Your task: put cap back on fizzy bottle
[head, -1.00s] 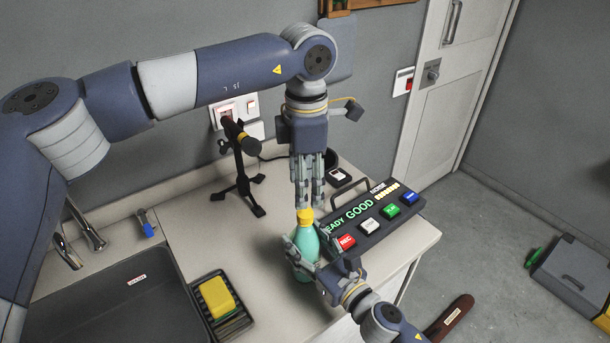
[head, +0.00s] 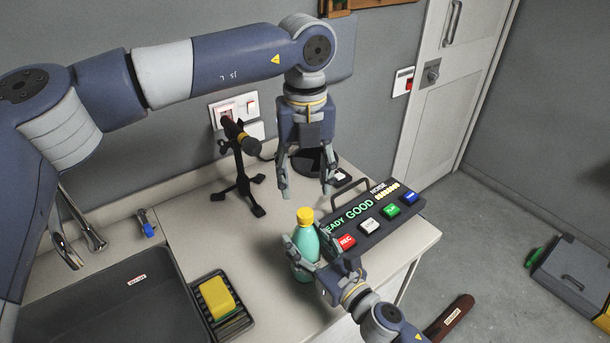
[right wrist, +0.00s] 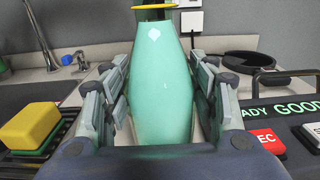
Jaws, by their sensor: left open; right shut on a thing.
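The teal fizzy bottle (head: 304,243) stands upright near the counter's front edge. The yellow cap (head: 305,216) sits on top of its neck; I cannot tell how tightly. My right gripper (head: 308,255) is shut on the bottle's body from the front right. In the right wrist view the bottle (right wrist: 165,90) stands between the two fingers, with a yellow rim (right wrist: 154,6) at the top edge; the rest of the cap is out of frame. My left gripper (head: 305,190) is open and empty just above the cap, pointing down, its fingers spread and apart from it.
A box with lit text and coloured buttons (head: 375,218) stands close right of the bottle. A black stand (head: 243,180) is behind left. A yellow sponge (head: 217,297) on a black rack and a sink (head: 110,300) are at left.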

